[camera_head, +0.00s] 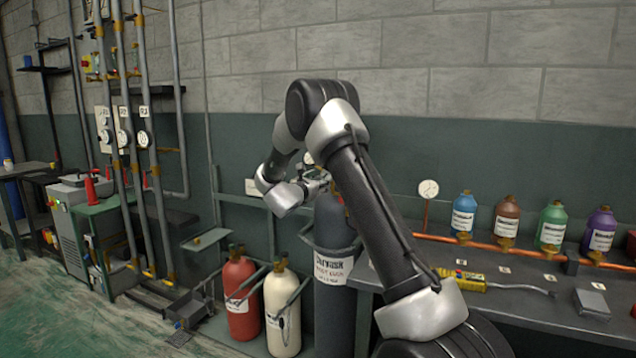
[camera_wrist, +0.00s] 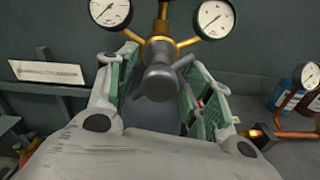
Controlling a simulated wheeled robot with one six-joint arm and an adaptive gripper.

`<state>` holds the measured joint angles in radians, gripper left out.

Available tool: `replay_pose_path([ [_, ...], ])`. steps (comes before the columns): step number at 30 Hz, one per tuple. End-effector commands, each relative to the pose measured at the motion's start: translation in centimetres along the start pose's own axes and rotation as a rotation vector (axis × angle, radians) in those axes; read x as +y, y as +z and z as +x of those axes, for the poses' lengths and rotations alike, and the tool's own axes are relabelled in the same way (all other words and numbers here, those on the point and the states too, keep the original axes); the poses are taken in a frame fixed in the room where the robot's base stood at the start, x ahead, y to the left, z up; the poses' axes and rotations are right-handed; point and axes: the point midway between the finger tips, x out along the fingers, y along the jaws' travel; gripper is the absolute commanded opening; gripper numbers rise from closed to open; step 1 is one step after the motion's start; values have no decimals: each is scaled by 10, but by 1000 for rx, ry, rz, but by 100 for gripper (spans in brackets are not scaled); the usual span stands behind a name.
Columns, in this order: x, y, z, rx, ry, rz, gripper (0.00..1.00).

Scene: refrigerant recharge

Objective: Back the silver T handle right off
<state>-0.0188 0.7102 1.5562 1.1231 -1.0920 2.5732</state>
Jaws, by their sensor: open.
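The silver-grey T handle (camera_wrist: 163,80) sits on the front of a brass regulator (camera_wrist: 158,47) in the wrist view, with its round end facing the camera. A gauge stands at each side, the left gauge (camera_wrist: 110,11) and the right gauge (camera_wrist: 215,18). My gripper (camera_wrist: 157,92) is open, its green-padded fingers to the left and right of the handle with gaps visible. I cannot tell how deep the handle lies between the pads. In the head view my gripper (camera_head: 308,187) is at the top of the dark grey cylinder (camera_head: 334,240), and my arm hides most of the regulator.
A red cylinder (camera_head: 241,300) and a cream cylinder (camera_head: 283,310) stand left of the grey one. On the right is a bench (camera_head: 520,305) with a copper pipe, several coloured bottles and a yellow tool (camera_head: 463,280). A white sign (camera_wrist: 47,72) is on the left.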

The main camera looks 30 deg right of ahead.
Motion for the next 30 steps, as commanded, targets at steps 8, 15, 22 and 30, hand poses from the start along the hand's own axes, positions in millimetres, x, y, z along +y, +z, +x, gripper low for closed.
replay_pose_path([
  [8,0,0,0,0,0,-1,40],
  [15,0,0,0,0,0,-1,5],
  [22,0,0,0,0,0,-15,4],
  [30,0,0,0,-1,0,-131,4],
])
